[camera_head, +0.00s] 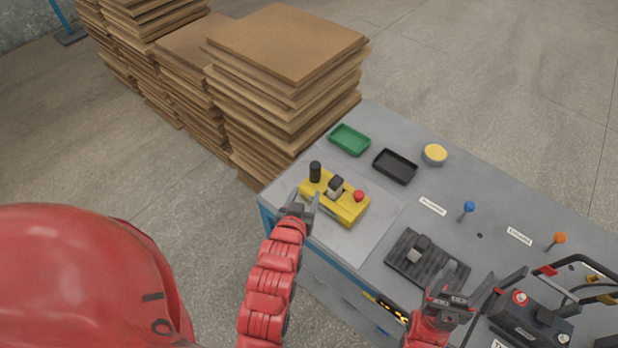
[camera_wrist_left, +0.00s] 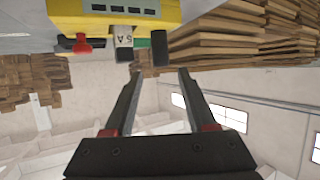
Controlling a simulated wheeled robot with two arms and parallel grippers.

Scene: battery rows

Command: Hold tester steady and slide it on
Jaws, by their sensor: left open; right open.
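The yellow tester (camera_head: 345,206) sits on the left end of the grey bench, with a black upright knob, a grey-and-black block in its middle and a red button. It also shows upside down at the top of the left wrist view (camera_wrist_left: 150,22), with a block marked "5 A" (camera_wrist_left: 124,43). My left gripper (camera_head: 300,203) is open and empty just beside the tester's near left edge; its fingers (camera_wrist_left: 158,78) appear apart from the tester.
A green tray (camera_head: 349,140), a black tray (camera_head: 395,167) and a round yellow-topped container (camera_head: 434,154) stand behind the tester. Blue (camera_head: 468,208) and orange (camera_head: 559,239) knobbed posts rise at right. A dark device (camera_head: 530,322) with cables is front right. Stacked boards (camera_head: 290,45) adjoin the bench's left.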

